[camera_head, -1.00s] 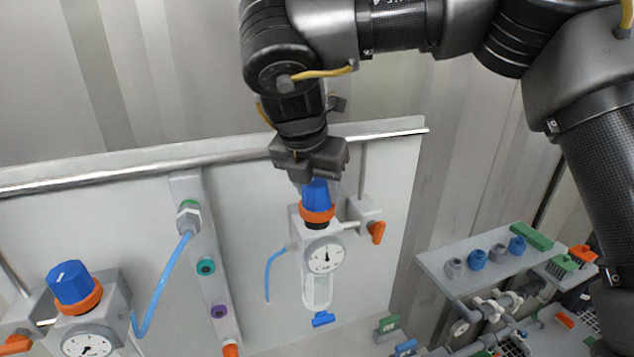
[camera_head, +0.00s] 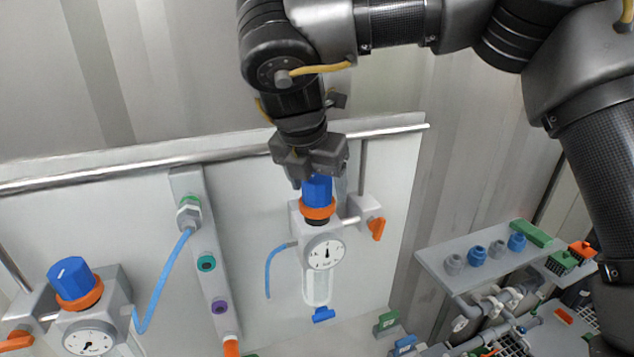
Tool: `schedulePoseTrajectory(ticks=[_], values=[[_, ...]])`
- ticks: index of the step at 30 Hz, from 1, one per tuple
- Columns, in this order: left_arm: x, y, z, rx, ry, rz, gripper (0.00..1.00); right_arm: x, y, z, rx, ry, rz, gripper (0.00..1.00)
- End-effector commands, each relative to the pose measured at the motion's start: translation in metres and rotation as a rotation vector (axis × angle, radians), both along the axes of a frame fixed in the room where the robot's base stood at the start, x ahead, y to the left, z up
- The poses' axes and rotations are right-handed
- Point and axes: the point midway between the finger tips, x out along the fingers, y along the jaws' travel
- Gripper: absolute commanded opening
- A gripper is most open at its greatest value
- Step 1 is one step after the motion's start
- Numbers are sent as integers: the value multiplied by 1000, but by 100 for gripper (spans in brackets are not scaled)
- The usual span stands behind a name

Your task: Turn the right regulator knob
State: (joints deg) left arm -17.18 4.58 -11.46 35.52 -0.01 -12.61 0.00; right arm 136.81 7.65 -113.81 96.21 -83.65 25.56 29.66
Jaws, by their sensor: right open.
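The right regulator knob (camera_head: 317,191) is blue with an orange ring (camera_head: 317,208) under it. It stands on top of the right regulator (camera_head: 309,235), which has a round gauge (camera_head: 325,252) on its front. My right gripper (camera_head: 314,178) points down from above, with its open fingers at the upper part of the knob. The fingers partly hide the knob's top, and I cannot tell whether they touch it. My left gripper does not show.
A second regulator with a blue knob (camera_head: 72,279) is at the lower left. A blue hose (camera_head: 163,283) runs to the manifold strip (camera_head: 195,240). An orange valve handle (camera_head: 376,228) sits close right of the right regulator. A grey shelf (camera_head: 440,262) with small fittings is at the right.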

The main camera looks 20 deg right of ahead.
Motion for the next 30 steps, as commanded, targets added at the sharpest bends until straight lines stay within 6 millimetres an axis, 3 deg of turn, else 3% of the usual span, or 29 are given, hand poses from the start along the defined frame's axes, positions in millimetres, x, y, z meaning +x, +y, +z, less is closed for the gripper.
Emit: schedulePoseTrajectory(ticks=[5, 12, 18, 30], values=[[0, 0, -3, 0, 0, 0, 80, -5, 5, 18, -1, -6, 0, 69], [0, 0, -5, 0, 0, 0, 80, -19, 17, 64, -1, -7, -1, 69], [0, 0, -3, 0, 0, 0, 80, -27, 25, 91, -1, -3, -1, 69], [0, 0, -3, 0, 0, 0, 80, -31, 27, 99, 0, 0, 0, 69]])
